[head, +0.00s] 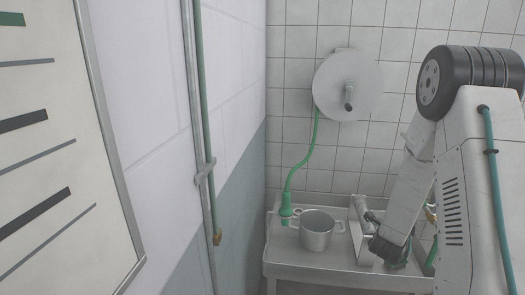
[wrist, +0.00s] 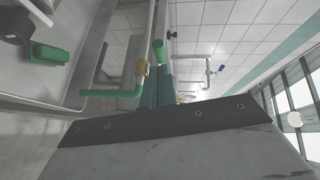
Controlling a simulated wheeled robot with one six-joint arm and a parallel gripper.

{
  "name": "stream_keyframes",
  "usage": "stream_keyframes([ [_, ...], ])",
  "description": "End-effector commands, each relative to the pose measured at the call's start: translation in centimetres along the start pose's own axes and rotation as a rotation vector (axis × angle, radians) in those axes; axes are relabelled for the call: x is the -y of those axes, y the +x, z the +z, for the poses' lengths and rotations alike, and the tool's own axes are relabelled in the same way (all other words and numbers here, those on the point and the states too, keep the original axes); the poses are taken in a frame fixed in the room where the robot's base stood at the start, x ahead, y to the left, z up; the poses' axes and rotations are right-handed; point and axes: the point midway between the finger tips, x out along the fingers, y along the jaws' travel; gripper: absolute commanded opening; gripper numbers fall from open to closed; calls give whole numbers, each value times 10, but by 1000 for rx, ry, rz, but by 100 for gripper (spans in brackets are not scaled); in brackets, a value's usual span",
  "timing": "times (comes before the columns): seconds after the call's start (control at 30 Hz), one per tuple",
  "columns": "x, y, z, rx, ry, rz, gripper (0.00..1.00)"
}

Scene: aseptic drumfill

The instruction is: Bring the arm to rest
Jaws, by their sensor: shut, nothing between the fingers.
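My arm comes in from the right in the head view, with its forearm bent down toward the metal sink bench (head: 345,283). Its dark lower end is close to the right part of the bench; I cannot tell whether it touches anything there. My gripper (wrist: 160,92) shows only in part in the wrist view, past the dark screwed plate. It is shut, with nothing seen in it. The fingertips are not clear in the head view.
A metal pot (head: 316,232) stands on the bench beside a green hose nozzle (head: 286,212). The hose runs up to a round wall reel (head: 347,85). Pipes (head: 202,150) run down the left wall. A board (head: 60,150) is close at the left.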

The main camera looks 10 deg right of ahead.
Motion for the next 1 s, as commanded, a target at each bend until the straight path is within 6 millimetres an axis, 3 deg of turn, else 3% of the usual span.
stream_keyframes([
  [0.13,-26,-2,8,47,-117,121,0],
  [0.23,-66,-15,21,154,-263,306,0],
  [0.3,-82,-32,32,263,-375,428,0],
  [0.43,-86,-77,54,511,-583,594,0],
  [0.6,-59,-155,70,870,-869,708,0],
  [0.7,-34,-207,68,1080,-1042,732,0],
  [0.87,6,-284,46,1359,-1293,726,0],
  [1.0,40,-343,16,1544,-1487,692,0],
])
